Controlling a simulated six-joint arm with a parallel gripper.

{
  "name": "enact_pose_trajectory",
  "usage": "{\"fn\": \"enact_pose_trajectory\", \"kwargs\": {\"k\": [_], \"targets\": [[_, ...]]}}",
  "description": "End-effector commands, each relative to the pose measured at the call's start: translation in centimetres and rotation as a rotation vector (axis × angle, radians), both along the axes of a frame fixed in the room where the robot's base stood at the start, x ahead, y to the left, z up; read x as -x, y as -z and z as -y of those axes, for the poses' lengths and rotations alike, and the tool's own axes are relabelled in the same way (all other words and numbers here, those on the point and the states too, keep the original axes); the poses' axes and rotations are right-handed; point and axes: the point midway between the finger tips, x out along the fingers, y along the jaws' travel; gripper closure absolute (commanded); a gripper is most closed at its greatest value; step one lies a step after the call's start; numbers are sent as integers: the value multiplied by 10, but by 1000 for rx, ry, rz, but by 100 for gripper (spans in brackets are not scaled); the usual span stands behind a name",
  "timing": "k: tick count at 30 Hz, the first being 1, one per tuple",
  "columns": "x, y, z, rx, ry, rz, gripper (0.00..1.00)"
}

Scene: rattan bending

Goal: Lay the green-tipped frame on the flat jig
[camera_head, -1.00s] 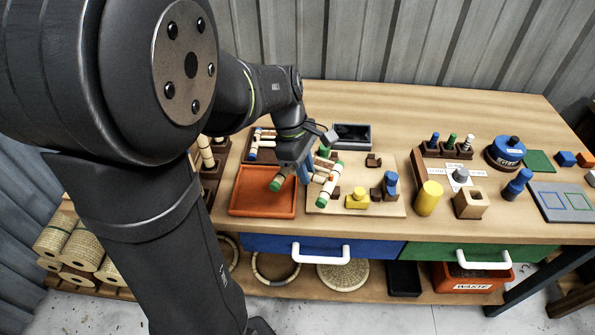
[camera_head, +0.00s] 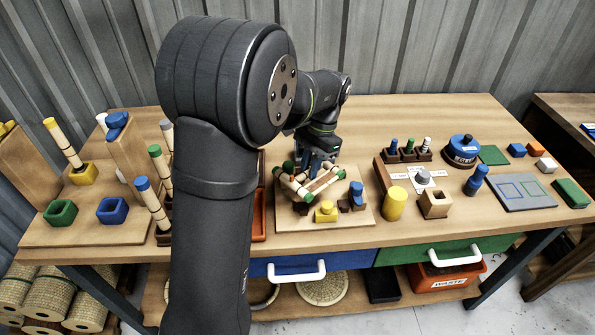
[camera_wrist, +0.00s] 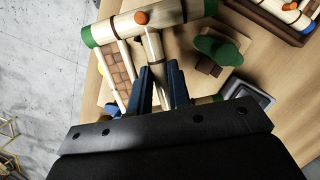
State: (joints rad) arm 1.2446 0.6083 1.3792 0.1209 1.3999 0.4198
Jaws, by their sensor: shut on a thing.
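The green-tipped frame (camera_head: 311,188) is made of pale rattan poles with green ends, and it is over the back left part of a light wooden board (camera_head: 356,217), which I take for the flat jig. My gripper (camera_head: 315,170) comes down from above and is shut on one of the frame's poles. In the wrist view my gripper's blue fingers (camera_wrist: 160,88) straddle a pale pole, and a crossing pole with green ends (camera_wrist: 150,24) lies beyond them. The frame looks slightly tilted; whether it touches the board is unclear.
On the board stand a yellow block (camera_head: 326,212), a blue-topped clamp (camera_head: 356,193) and small brown blocks. An orange tray (camera_head: 259,228) is left of it, partly hidden by my arm. A yellow cylinder (camera_head: 395,203) stands to the right.

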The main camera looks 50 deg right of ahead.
Motion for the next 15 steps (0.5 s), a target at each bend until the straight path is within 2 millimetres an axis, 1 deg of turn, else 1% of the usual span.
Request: {"fn": "enact_pose_trajectory", "kwargs": {"k": [1,3,6,10,15], "targets": [[3,1,7,0,94,1,100],[6,3,16,1,227,0,100],[9,4,26,0,390,-1,100],[13,5,36,0,541,-1,100],[15,7,43,1,641,-1,100]]}}
